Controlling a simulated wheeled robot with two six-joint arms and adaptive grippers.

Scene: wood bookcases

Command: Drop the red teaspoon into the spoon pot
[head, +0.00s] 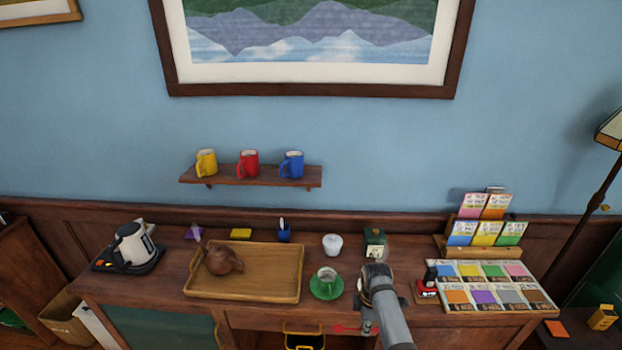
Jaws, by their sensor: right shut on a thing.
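The red teaspoon (344,329) lies sideways at the lower middle, over the front edge of the sideboard. Its left part shows, and its right end meets my right gripper (367,327). That gripper points down and is shut on the teaspoon; its fingers are small and partly covered by my own arm. A small blue pot (284,236), which looks like the spoon pot, stands at the back of the sideboard behind the wooden tray. A light-coloured handle sticks up from it. The teaspoon is well in front and to the right of the pot. My left gripper is not in view.
The wooden tray (243,294) holds a brown teapot (222,261). A green cup on a saucer (327,291), a white lidded jar (332,244) and a green box (375,243) stand between the gripper and the wall. A kettle (133,244) is left; packet racks (500,297) are right.

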